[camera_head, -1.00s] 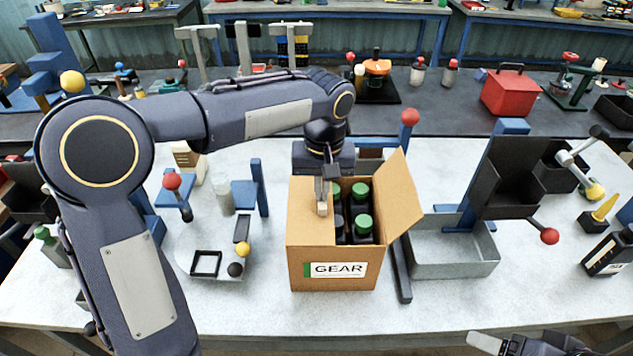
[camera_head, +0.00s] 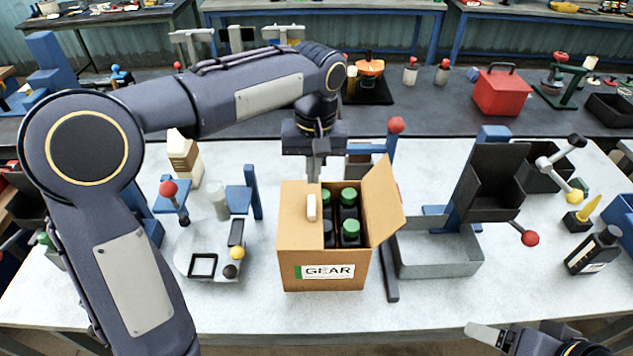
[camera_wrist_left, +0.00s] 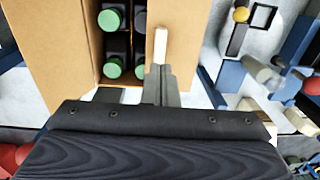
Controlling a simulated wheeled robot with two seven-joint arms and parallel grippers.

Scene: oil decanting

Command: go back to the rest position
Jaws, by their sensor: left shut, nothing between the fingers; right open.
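My left gripper (camera_head: 316,172) is shut and empty, just behind the far edge of an open cardboard box labelled GEAR (camera_head: 300,250). In the left wrist view its closed fingers (camera_wrist_left: 160,85) are beside the box edge, close to a pale tab (camera_wrist_left: 160,45). The same pale tab (camera_head: 311,207) lies on the box's left top part. Black bottles with green caps (camera_head: 350,228) stand upright inside the box. My right gripper (camera_head: 487,335) is open at the bottom right, partly cut off by the frame edge.
A grey metal tray (camera_head: 440,262) and black bin (camera_head: 497,185) stand right of the box. A blue post with a red ball (camera_head: 396,125) rises behind it. A round fixture (camera_head: 205,262) is at left.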

